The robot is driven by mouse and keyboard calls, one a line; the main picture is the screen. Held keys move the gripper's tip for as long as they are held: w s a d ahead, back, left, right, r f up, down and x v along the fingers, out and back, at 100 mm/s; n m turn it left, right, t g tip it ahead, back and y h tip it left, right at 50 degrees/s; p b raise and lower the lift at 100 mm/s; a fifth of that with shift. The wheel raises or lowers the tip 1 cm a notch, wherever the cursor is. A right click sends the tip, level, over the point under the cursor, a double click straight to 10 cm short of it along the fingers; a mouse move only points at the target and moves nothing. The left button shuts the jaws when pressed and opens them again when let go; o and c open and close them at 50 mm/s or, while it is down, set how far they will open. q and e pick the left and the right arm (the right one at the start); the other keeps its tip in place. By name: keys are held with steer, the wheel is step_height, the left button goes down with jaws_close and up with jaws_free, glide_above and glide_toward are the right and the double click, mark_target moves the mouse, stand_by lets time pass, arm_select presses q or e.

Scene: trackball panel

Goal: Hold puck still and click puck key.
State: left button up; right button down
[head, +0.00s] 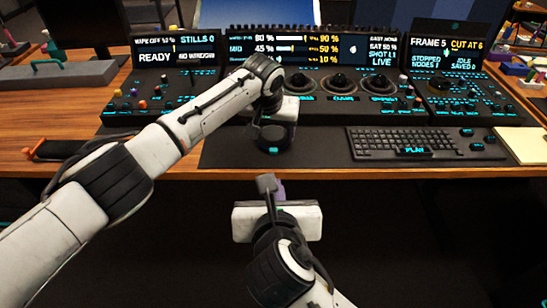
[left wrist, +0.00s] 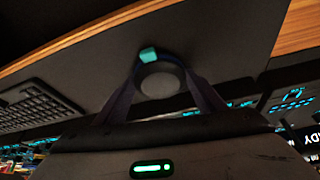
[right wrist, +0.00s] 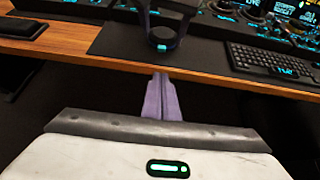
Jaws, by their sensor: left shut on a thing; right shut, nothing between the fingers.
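The puck (left wrist: 162,82) is a dark round disc on the dark desk mat. Its teal puck key (left wrist: 148,55) is on its rim, and it also shows in the head view (head: 273,150) and the right wrist view (right wrist: 162,48). My left gripper (left wrist: 163,88) is shut on the puck, one finger on each side; in the head view the hand hides part of the puck. My right gripper (right wrist: 163,98) is shut and empty, its purple fingers together. It is apart from the puck, in front of the desk's near edge.
A keyboard (head: 415,143) lies to the right of the puck on the mat. The trackball panel (head: 340,88) stands behind. An orange-and-black item (head: 60,150) lies at the left front edge. The wooden desk edge (head: 380,171) runs between my right gripper and the puck.

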steer(key=shift+w+f, duration=0.1)
glide_toward(273, 153)
steer(key=f, duration=0.1)
steer(key=w+f, duration=0.1)
steer(key=f, duration=0.1)
steer(key=shift+w+f, duration=0.15)
steer(key=shift+w, duration=1.95)
steer(key=shift+w, duration=0.1)
